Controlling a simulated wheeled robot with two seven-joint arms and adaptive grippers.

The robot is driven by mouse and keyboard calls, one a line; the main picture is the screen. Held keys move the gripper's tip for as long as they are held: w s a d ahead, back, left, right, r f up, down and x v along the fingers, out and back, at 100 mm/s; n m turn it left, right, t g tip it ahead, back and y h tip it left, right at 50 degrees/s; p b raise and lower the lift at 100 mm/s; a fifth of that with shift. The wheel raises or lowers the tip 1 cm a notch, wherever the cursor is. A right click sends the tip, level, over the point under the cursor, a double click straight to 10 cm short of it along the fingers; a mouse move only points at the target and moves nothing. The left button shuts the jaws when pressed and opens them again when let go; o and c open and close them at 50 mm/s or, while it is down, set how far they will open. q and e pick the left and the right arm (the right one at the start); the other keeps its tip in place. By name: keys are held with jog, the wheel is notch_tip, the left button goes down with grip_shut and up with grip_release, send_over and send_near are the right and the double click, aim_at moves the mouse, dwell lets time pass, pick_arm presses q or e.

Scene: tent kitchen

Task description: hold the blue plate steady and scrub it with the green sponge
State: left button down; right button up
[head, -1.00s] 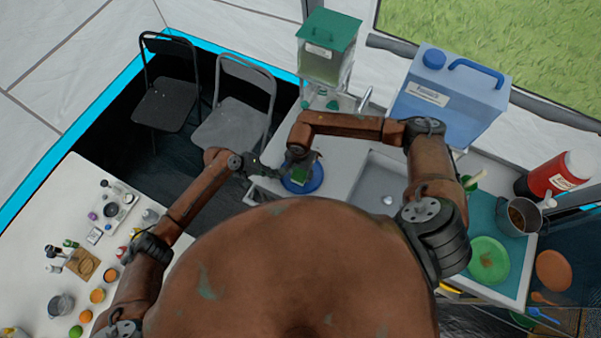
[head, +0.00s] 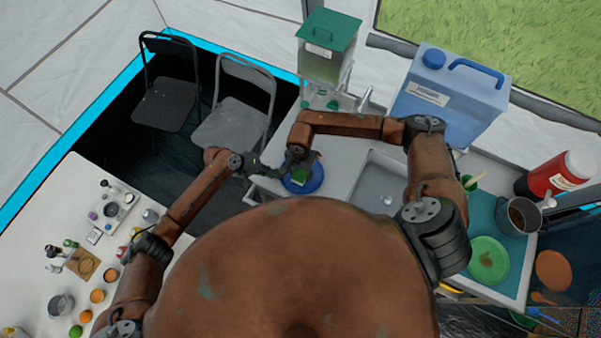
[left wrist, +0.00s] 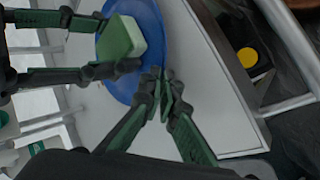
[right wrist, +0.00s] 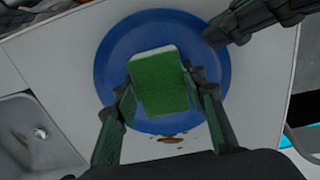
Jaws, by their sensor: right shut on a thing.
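The blue plate (right wrist: 112,62) lies flat on the white counter, with brown spots near its rim in the right wrist view. The green sponge (right wrist: 160,84), with a pale layer beneath, is over the plate; it also shows in the left wrist view (left wrist: 120,38). My right gripper (right wrist: 163,93) is shut on the sponge from both sides. I cannot tell how firmly the sponge touches the plate. My left gripper (left wrist: 163,82) has its fingertips together at the plate's rim (left wrist: 160,30). Whether the rim is between them is unclear.
The sink (head: 385,185) lies right of the plate. A green-lidded dispenser (head: 328,45) and blue water container (head: 450,95) stand behind. A green plate (head: 488,262) and pot (head: 520,215) are at right. The plate sits close to the counter's edge.

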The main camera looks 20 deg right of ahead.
jog(key=shift+w+d, duration=0.85)
jog(key=shift+d, duration=0.05)
jog(key=shift+w+r, duration=0.1)
jog(key=shift+r, duration=3.9)
pick_arm(q)
jog(key=c, duration=2.7)
grip_release()
jog(key=o, duration=0.6)
jog(key=shift+a, duration=0.1)
jog(key=shift+d+r+v, duration=0.15)
jog(key=shift+d+v, duration=0.05)
jog(key=shift+v, duration=1.2)
jog(key=shift+d+r+v, duration=0.15)
jog(key=shift+r+v, duration=0.05)
jog(key=shift+v, duration=1.2)
jog(key=shift+d+r+v, duration=0.15)
jog(key=shift+d+v, duration=0.05)
jog(key=shift+v, duration=1.2)
